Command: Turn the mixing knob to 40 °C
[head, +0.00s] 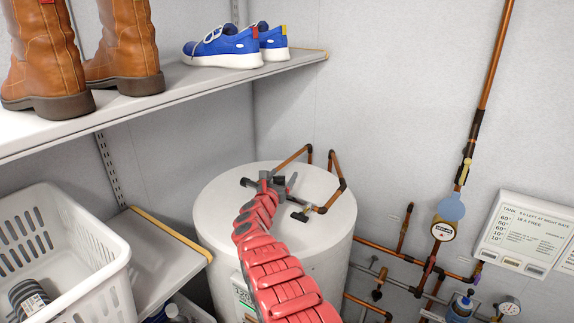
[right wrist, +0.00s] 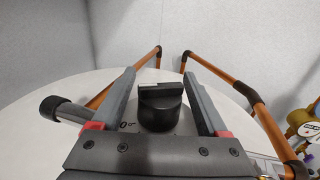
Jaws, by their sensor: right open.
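In the right wrist view a black round knob (right wrist: 160,112) with a raised bar grip stands on the white tank top. My right gripper (right wrist: 159,76) is open, with one finger on each side of the knob and a visible gap on both sides. Part of a marking ending in a degree sign (right wrist: 127,126) shows left of the knob; the rest of the scale is hidden. In the head view my right gripper (head: 280,182) is over the top of the white tank (head: 220,205), and the knob cannot be made out clearly there. My left gripper is not in view.
Copper pipes (head: 341,186) rise from the tank's far right side. A wall panel (head: 525,235) and a round gauge (head: 443,230) are at the right. A shelf (head: 215,75) with boots and blue shoes overhangs the left, above a white basket (head: 95,255).

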